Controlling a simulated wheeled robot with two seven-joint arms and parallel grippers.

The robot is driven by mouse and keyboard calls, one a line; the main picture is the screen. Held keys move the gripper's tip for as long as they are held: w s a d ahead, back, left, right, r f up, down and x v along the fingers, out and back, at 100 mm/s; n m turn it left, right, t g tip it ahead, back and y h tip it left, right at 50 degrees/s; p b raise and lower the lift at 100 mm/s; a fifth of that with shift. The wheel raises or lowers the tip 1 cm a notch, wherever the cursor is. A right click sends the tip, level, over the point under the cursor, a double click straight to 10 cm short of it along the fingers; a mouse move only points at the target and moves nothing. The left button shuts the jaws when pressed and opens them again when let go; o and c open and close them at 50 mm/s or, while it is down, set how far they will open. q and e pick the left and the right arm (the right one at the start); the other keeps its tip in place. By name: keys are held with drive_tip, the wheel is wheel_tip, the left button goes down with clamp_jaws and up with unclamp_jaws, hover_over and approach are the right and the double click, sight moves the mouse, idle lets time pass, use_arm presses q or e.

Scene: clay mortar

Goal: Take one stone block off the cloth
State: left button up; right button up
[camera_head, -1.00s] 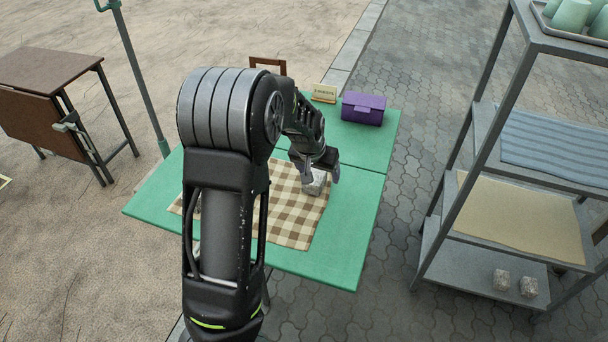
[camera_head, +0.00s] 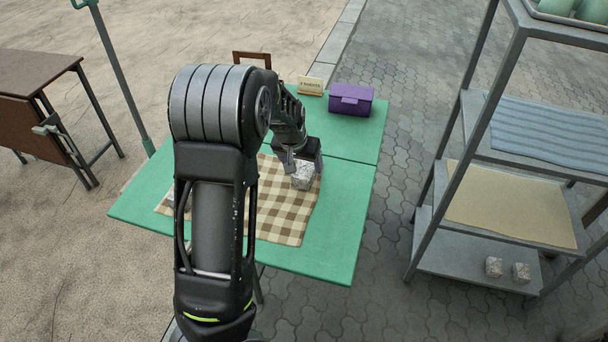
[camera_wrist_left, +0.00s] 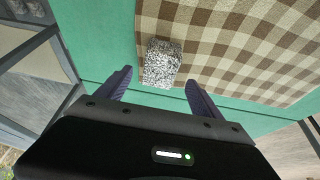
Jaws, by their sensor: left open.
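A speckled grey stone block (camera_head: 302,177) sits on the brown and cream checked cloth (camera_head: 285,222), near the cloth's right edge. My left gripper (camera_head: 303,168) is over the block with its fingers apart. In the left wrist view, the block (camera_wrist_left: 161,63) lies ahead of the open fingertips (camera_wrist_left: 162,84), roughly between their lines, on the checked cloth (camera_wrist_left: 225,45). A sliver of another grey thing shows on the cloth's left part, mostly hidden behind my left arm. My right gripper is out of view.
The cloth lies on a green table (camera_head: 345,205). A purple box (camera_head: 351,100), a small sign (camera_head: 311,85) and a brown frame (camera_head: 251,58) stand at its back. A grey shelf rack (camera_head: 455,250) stands right, with two stone blocks (camera_head: 494,267) on its lowest shelf.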

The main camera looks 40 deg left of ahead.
sight(304, 169)
use_arm(q)
drive_tip(key=shift+x, duration=2.65)
drive_tip(key=shift+s, duration=0.1)
clamp_jaws()
drive_tip(key=shift+r, duration=0.1)
